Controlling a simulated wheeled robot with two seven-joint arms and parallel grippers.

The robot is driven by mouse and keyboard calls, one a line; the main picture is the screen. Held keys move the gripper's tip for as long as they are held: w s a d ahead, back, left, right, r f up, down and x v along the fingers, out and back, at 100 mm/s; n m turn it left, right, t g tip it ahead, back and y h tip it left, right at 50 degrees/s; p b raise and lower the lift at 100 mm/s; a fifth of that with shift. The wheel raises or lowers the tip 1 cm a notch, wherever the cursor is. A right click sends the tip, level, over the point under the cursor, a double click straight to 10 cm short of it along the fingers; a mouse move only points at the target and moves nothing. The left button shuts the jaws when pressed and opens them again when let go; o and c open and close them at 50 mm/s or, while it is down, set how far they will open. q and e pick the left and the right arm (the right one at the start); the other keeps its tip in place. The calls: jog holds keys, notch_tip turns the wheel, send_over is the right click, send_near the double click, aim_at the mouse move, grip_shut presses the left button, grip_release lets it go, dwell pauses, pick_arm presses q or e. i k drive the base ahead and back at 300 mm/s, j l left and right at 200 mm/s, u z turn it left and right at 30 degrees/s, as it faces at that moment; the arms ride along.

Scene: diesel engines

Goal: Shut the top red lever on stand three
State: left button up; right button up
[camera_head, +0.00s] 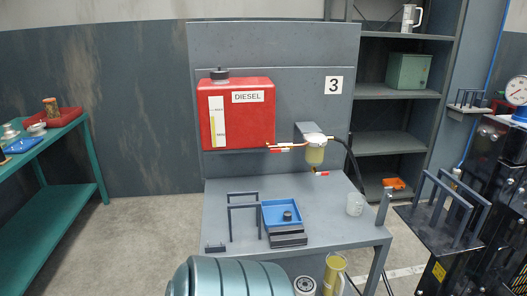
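Stand three (279,50) is a grey bench with a tall back panel that carries a "3" label (334,85). A red diesel tank (236,112) hangs on the panel. A small red lever (286,149) shows at the tank's lower right, on the line to the filter (315,152). It looks roughly horizontal; its exact angle is too small to tell. A second small red lever (328,173) sits lower, under the filter bowl. Neither of my grippers is in view, and nothing touches the levers.
A blue tray (281,213), a dark wire rack (242,208) and a clear cup (355,204) stand on the bench top. A teal ribbed cylinder (230,278) is in front. A black engine (480,240) stands right, a green table (45,190) left.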

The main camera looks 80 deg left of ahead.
aim_at(276, 150)
jog(key=u, duration=2.35)
